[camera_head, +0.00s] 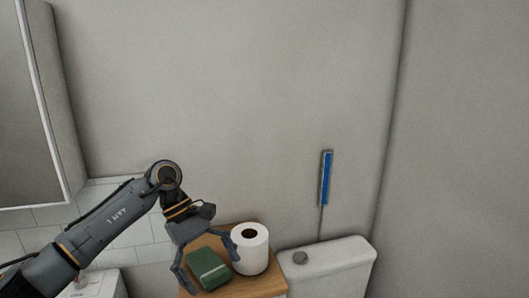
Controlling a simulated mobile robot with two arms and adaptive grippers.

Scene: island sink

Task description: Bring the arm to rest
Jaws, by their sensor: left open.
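My left arm comes in from the lower left, and its gripper (207,266) points down over a small wooden-topped cabinet. A white toilet roll (250,250) stands upright right of the gripper, close to the right finger. My right gripper is not in view.
The wooden cabinet top (268,286) sits beside a white toilet cistern (332,265) with a round button. A blue-fronted bar (326,179) is on the wall above. A mirror cabinet (62,100) hangs upper left. A white object (100,284) is lower left. The wall space above is clear.

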